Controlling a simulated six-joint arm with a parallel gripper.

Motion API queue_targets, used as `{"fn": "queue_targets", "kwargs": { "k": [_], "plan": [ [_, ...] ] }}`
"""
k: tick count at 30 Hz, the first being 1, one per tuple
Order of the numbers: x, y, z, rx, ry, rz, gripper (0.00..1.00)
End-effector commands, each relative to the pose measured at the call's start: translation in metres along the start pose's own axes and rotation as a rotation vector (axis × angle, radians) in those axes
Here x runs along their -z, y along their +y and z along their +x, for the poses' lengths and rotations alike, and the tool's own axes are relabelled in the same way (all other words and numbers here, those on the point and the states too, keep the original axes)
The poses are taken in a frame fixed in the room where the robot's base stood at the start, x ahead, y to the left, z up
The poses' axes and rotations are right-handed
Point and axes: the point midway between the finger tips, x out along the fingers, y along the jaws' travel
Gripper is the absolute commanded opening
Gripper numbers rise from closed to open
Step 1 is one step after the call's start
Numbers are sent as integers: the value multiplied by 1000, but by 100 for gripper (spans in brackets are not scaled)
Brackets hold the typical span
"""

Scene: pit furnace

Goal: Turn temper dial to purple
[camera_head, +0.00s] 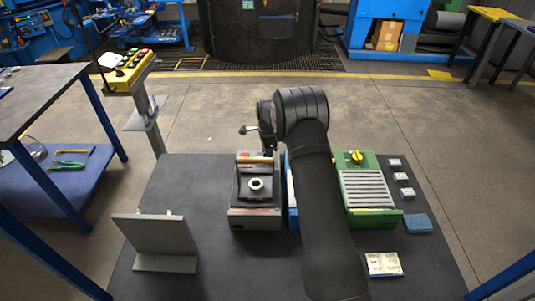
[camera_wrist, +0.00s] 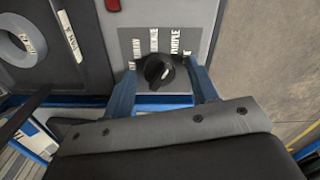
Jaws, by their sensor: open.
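The temper dial (camera_wrist: 158,70) is a round black knob on a grey panel in the wrist view. Printed labels fan out above it. The PURPLE label (camera_wrist: 175,40) is up and right of the knob; the others are hard to read. A small pale mark shows on the knob, but which label it points at is unclear. My gripper (camera_wrist: 164,76) is open, with one blue finger on each side of the knob. Whether the fingers touch it cannot be told. In the head view my arm hides part of the bench, and I cannot make out the dial there.
A grey device with a pale ring (camera_head: 256,184) stands left of my arm. A green box (camera_head: 372,211) with a yellow knob stands right of it. An upright grey plate (camera_head: 158,238) is at the front left. Small pale blocks (camera_head: 401,177) lie at the right.

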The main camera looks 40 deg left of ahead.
Motion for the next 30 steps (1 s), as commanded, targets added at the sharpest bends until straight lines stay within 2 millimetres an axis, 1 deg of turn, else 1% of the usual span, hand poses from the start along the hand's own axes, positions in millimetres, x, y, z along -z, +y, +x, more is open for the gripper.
{"fn": "queue_targets", "kwargs": {
  "k": [2,5,8,15,21,25,30],
  "plan": [
    [0,0,-3,0,0,0,53],
    [0,0,-14,1,0,0,53],
    [0,0,-33,3,0,0,53],
    [0,-1,-92,5,0,0,53],
    [0,0,-137,3,0,0,53],
    [0,0,-158,3,0,0,53],
    [0,0,-172,1,0,0,53]
  ]
}}
